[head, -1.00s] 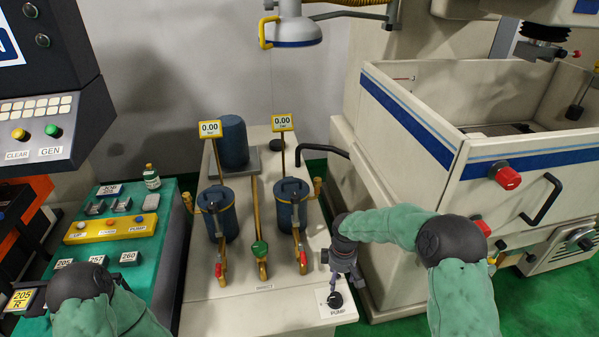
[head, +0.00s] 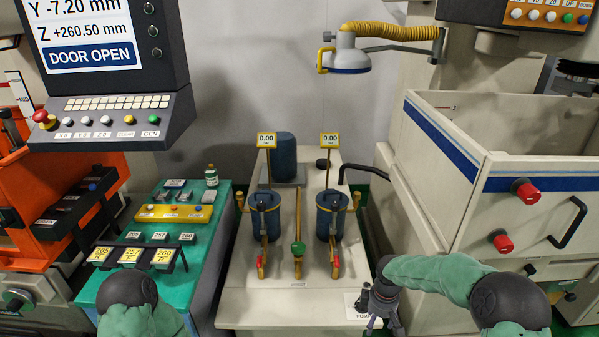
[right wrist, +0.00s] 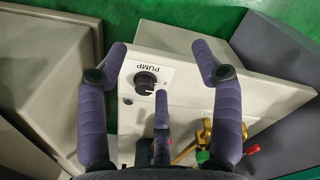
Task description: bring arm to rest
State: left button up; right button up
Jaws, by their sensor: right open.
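My right gripper (head: 383,322) is at the front right corner of the pale pump bench (head: 240,312), pointing down. In the right wrist view, its purple-grey fingers (right wrist: 160,62) are spread wide with nothing between them. The black pump knob (right wrist: 146,82) on its white PUMP label (right wrist: 150,68) shows below and between the fingers, apart from them as far as I can tell. In the head view, the label (head: 352,300) is partly hidden by the gripper. My left arm shows at the lower left, but its gripper is out of view.
Two blue filter canisters (head: 265,215) (head: 331,218) with gauges and red-handled valves stand on the bench. The cream machine tank (head: 530,215), with red knobs, is at the right. A green table (head: 205,250) with a yellow panel is at the left, below the console (head: 110,115).

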jog(key=s+a+f+m+y, duration=0.3)
jog(key=s+a+f+m, duration=0.2)
jog(key=s+a+f, duration=0.6)
jog(key=s+a+f+m, duration=0.1)
jog(key=s+f+m, duration=0.1)
jog(key=s, duration=0.4)
jog(key=s+a+f+m+y, duration=0.1)
jog(key=s+f+m, duration=0.2)
jog(key=s, duration=0.4)
jog(key=shift+s+a+f+m, duration=0.2)
jog(key=shift+f+m, duration=0.1)
jog(key=shift+m, duration=0.5)
